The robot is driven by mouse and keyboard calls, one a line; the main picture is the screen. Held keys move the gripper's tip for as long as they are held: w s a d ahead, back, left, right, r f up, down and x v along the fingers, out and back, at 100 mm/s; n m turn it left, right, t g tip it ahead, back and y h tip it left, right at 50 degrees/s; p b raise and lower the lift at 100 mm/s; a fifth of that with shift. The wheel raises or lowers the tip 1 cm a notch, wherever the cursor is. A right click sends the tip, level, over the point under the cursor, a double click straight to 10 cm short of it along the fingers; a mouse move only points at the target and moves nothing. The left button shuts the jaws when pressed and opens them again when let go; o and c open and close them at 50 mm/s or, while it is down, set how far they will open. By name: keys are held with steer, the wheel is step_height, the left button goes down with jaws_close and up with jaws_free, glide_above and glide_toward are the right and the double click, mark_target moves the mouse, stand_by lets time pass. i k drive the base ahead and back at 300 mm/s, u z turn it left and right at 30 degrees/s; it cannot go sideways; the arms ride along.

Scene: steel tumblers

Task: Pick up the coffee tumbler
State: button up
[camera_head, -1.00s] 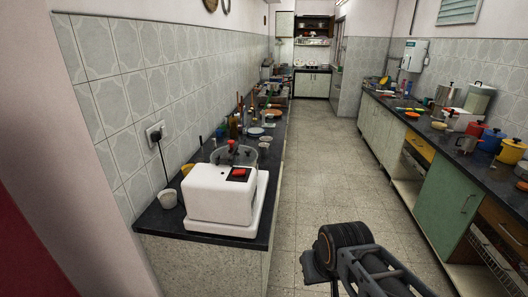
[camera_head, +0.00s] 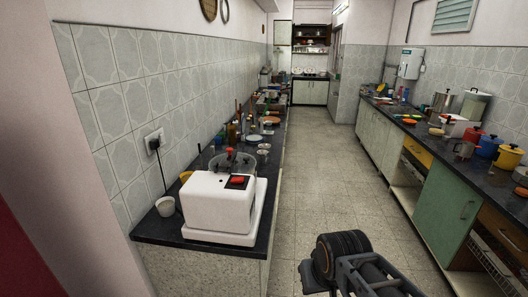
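Two small, pale, metallic-looking cups stand close together on the left counter, a farther cup (camera_head: 264,147) and a nearer cup (camera_head: 262,156), near the counter's aisle-side edge behind the white machine. They are too small for me to tell whether either is the coffee tumbler. My dark arm shows at the bottom, right of centre, over the aisle floor. Its gripper fingers do not show, and nothing is seen held. The arm is well apart from the cups.
A white machine (camera_head: 222,207) with a red knob sits at the near end of the left counter (camera_head: 262,222), beside a white cup (camera_head: 166,206). Bottles and dishes crowd behind it. Several pots line the right counter. The aisle floor (camera_head: 318,180) between is clear.

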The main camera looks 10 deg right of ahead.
mark_target(263, 158)
steer(key=z, duration=0.7)
steer(key=i, duration=4.2)
steer(key=u, duration=5)
